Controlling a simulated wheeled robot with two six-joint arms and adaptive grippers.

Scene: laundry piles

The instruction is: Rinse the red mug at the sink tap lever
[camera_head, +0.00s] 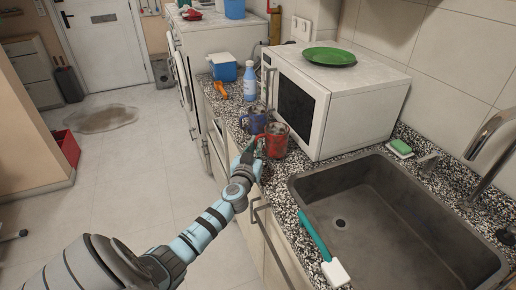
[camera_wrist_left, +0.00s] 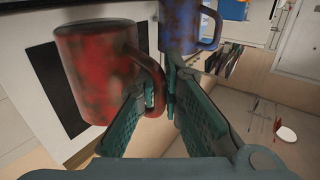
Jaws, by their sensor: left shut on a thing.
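The red mug (camera_head: 277,141), stained dark in patches, stands upright on the speckled counter beside the microwave. In the left wrist view the red mug (camera_wrist_left: 97,72) is large at the left, its handle towards my fingers. My left gripper (camera_head: 252,143) is at the mug's handle; in the left wrist view the gripper (camera_wrist_left: 160,105) has its fingers on either side of the handle, shut on it. The grey sink (camera_head: 340,190) is to the right. The tap (camera_head: 488,145) curves over its right edge, with a lever (camera_head: 429,161) behind the basin. My right gripper is not in view.
A blue mug (camera_head: 255,120) stands just behind the red one. A white microwave (camera_head: 335,100) bears a green plate (camera_head: 329,56). A teal-handled brush (camera_head: 318,240) lies at the sink's front-left rim. A green sponge (camera_head: 401,146) lies behind the sink.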

